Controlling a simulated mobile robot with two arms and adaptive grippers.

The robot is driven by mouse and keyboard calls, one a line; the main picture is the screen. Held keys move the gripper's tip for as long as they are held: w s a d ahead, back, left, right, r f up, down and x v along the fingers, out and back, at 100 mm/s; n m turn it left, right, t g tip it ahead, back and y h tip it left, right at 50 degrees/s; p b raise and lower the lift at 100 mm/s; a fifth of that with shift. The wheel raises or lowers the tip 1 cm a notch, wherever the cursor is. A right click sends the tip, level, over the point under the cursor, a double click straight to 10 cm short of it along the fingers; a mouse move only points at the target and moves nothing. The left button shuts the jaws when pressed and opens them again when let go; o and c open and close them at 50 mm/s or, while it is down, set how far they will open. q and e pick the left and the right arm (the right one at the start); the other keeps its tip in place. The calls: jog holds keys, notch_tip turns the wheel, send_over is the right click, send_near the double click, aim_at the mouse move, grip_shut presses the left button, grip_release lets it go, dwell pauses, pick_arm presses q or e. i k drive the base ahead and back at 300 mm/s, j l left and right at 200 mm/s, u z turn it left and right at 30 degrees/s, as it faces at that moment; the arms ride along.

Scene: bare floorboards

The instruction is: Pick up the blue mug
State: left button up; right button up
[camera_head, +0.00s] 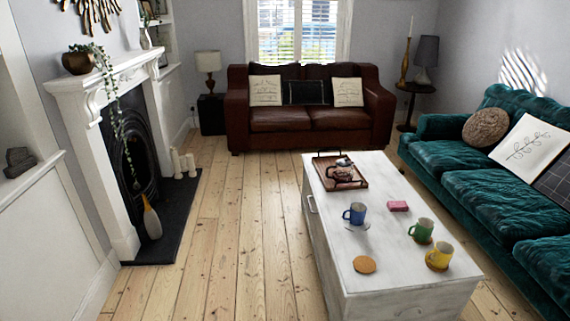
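The blue mug (356,213) stands upright on the white coffee table (380,268), on what looks like a pale saucer or coaster (357,226). It is left of the green mug and the yellow mug. Neither of my grippers shows in the head view.
On the same table are a green mug (422,230), a yellow mug (439,256), a pink box (398,206), a round wooden coaster (364,264) and a brown tray (340,185). A teal sofa (470,180) flanks the right. Bare floorboards (235,240) are clear between table and fireplace (130,150).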

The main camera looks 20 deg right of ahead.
aim_at(354, 215)
jog(key=i+z, duration=0.15)
jog(key=i, duration=0.45)
jog(key=i+j+z, duration=0.15)
jog(key=i, duration=0.4)
jog(key=i+j+z, duration=0.15)
jog(key=i, duration=0.4)
jog(key=i+j, duration=0.05)
jog(key=j, duration=0.05)
